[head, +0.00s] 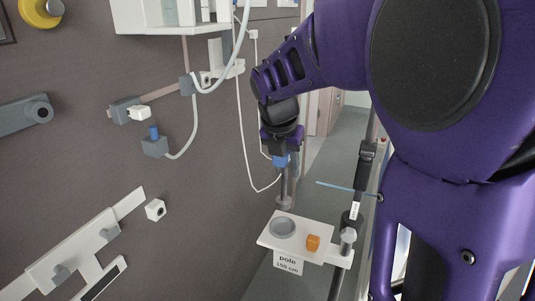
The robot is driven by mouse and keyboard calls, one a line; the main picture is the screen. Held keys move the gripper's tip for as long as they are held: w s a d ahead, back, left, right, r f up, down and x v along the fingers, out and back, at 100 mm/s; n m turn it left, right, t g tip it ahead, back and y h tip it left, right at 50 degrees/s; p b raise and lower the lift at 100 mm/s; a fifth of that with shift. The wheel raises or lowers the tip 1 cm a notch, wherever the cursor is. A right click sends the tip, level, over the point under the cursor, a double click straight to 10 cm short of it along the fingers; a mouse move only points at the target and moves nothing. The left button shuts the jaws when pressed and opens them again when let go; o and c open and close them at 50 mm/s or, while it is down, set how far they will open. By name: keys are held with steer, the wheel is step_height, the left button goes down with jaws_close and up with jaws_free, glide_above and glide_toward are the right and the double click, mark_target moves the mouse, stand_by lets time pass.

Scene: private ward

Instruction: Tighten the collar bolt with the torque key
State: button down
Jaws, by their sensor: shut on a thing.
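My gripper (280,152) hangs in the middle of the head view, pointing down. It is shut on a tool with a blue top (281,161) and a grey shaft (284,188), which looks like the torque key. The tool is upright, above the left part of a white shelf (303,238); I cannot tell if its lower end touches anything. I cannot clearly make out the collar bolt.
A thin light-blue rod (335,186) sticks out near the pole. White cables hang along the wall at left. My arm blocks the right side.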

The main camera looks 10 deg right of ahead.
steer(key=shift+f+b, duration=1.75)
steer(key=shift+f, duration=1)
steer(key=shift+f+b, duration=0.45)
steer(key=shift+f, duration=0.55)
steer(key=shift+f, duration=0.15)
steer(key=shift+c, duration=2.2)
jaws_free()
